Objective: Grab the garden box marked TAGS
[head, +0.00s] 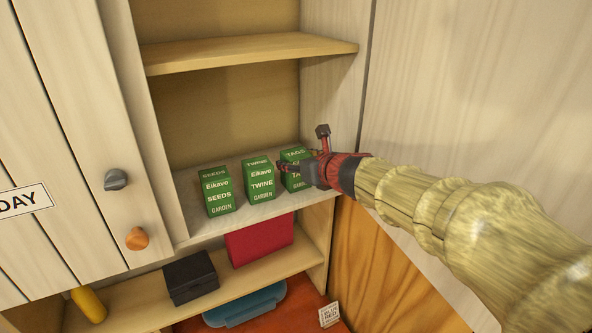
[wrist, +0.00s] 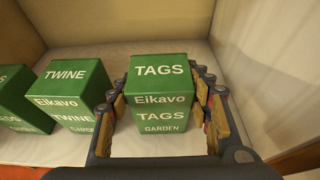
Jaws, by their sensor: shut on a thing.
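The green TAGS box (head: 295,155) stands upright at the right end of a row on the pale shelf. In the wrist view the TAGS box (wrist: 160,95) stands between my fingers, with its marked top and front in plain sight. My gripper (head: 300,172) reaches in from the right and is shut on the TAGS box, a finger on each side. In the head view my gripper (wrist: 163,112) hides part of the box's front. The box appears to rest on the shelf.
The green TWINE box (head: 261,183) stands just left, close to my left finger. The SEEDS box (head: 217,193) is farther left. A cabinet side wall (head: 335,95) is close on the right. An empty shelf (head: 250,52) is above; a black box (head: 190,280) and red box (head: 260,241) are below.

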